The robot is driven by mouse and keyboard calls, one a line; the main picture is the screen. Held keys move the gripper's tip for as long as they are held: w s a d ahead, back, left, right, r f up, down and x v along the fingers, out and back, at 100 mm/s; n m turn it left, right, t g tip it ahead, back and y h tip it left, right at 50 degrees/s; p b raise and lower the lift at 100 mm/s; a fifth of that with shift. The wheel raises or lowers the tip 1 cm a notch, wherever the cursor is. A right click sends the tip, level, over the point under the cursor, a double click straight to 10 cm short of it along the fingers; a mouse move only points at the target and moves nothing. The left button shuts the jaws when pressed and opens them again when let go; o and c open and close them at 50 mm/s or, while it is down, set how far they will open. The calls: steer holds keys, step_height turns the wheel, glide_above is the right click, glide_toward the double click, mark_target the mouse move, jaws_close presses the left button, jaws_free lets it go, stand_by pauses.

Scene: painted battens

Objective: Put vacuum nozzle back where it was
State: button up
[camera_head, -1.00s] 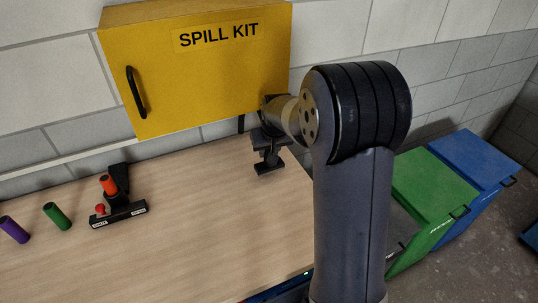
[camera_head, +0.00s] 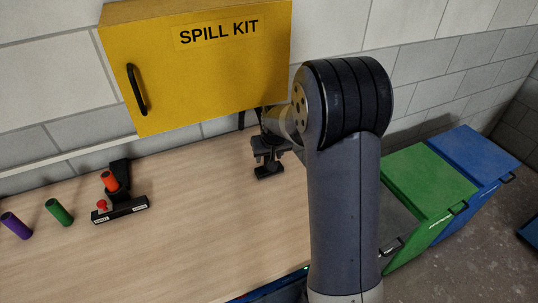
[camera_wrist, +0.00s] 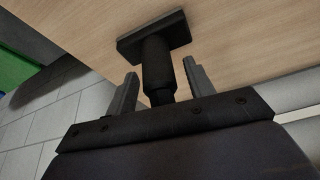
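The vacuum nozzle is a dark piece with a flat oblong foot and a round tube; it shows in the wrist view (camera_wrist: 157,62) and near the back of the bench in the head view (camera_head: 269,171). Its tube lies between the two fingers of my gripper (camera_wrist: 160,85). A narrow gap shows on each side of the tube, so the fingers look open around it. My gripper also shows in the head view (camera_head: 268,152), just above the foot. I cannot tell for sure whether the foot rests on the bench.
The wooden bench (camera_head: 190,225) is clear left of the nozzle. A yellow spill kit cabinet (camera_head: 200,80) hangs above it. A black stand with a red cylinder (camera_head: 110,181), a green cylinder (camera_head: 59,212) and a purple cylinder (camera_head: 16,225) are at left. Green (camera_head: 425,180) and blue bins (camera_head: 470,155) are at right.

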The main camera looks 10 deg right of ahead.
steer(key=shift+s+r, duration=0.1)
steer(key=shift+r, duration=0.35)
steer(key=b+v, duration=0.1)
steer(key=v, duration=1)
steer(key=shift+s+r, duration=0.15)
steer(key=shift+s, duration=0.05)
